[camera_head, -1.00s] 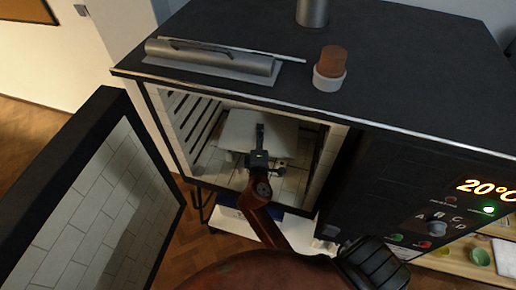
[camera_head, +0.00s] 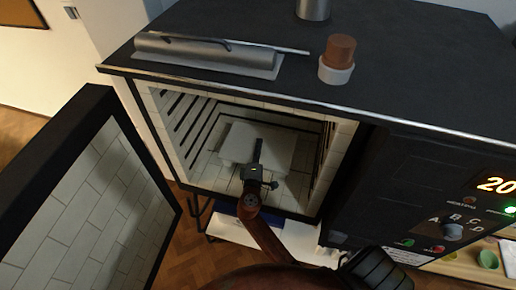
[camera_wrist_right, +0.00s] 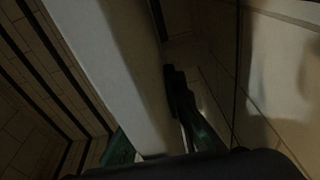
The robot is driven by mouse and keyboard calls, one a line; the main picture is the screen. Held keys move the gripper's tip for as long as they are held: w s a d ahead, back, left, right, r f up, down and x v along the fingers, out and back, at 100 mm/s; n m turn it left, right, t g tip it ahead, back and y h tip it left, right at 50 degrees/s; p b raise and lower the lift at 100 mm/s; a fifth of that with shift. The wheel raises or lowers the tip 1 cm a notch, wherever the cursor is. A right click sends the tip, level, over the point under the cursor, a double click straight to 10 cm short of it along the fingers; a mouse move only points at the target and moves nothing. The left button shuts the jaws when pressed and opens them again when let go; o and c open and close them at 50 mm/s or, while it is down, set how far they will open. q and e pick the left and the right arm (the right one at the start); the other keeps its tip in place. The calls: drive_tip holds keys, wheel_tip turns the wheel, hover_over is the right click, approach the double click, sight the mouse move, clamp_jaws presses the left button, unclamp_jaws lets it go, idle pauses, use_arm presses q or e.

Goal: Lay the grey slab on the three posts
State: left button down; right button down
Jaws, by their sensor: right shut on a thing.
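The grey slab (camera_head: 236,143) is inside the open kiln (camera_head: 168,128), lying roughly flat low in the chamber. My right gripper (camera_head: 258,152) reaches in through the kiln's front and is shut on the slab's near edge, one dark finger lying over its top. In the right wrist view the slab (camera_wrist_right: 105,65) runs as a pale band between the fingers (camera_wrist_right: 150,138). The three posts cannot be made out, and the slab and gripper cover part of the floor. Whether the slab touches anything beneath it cannot be told. My left gripper is not in view.
The kiln door (camera_head: 95,190) stands open at the left. Brick walls close the chamber on both sides, with some room around the slab. On the kiln top are a grey cylinder on a plate (camera_head: 205,55) and a brown piece in a white cup (camera_head: 338,60).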

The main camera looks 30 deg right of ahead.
drive_tip(key=shift+f, duration=0.15)
drive_tip(key=c, duration=2)
unclamp_jaws()
drive_tip(key=shift+f, duration=0.1)
drive_tip(key=v, duration=0.7)
drive_tip(key=shift+s, duration=0.15)
drive_tip(key=shift+s+a, duration=0.1)
drive_tip(key=shift+a, duration=0.1)
